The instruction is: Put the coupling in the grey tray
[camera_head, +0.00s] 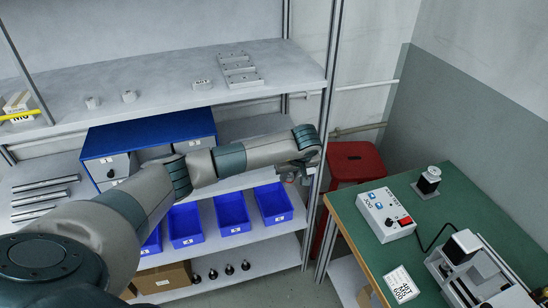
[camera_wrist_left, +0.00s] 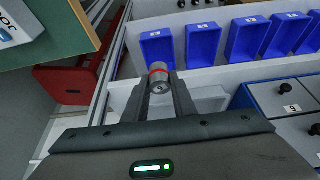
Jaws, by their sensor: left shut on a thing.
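The coupling, a short grey metal cylinder with a red ring (camera_wrist_left: 158,73), is held between the fingertips of my left gripper (camera_wrist_left: 160,88) in the left wrist view. In the head view my left arm reaches across the shelf rack to its right post. The left gripper there is mostly hidden behind the wrist. A pale grey, shallow tray-like shape (camera_wrist_left: 210,101) lies beyond the fingers in the wrist view, partly covered by one finger; I cannot tell if it is the grey tray. My right gripper is not in view.
Blue bins (camera_head: 231,212) line a lower shelf. The rack's right post (camera_head: 318,150) is close to the wrist. A red stool (camera_head: 355,158) and a green workbench (camera_head: 440,195) with a control box (camera_head: 385,213) are at right.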

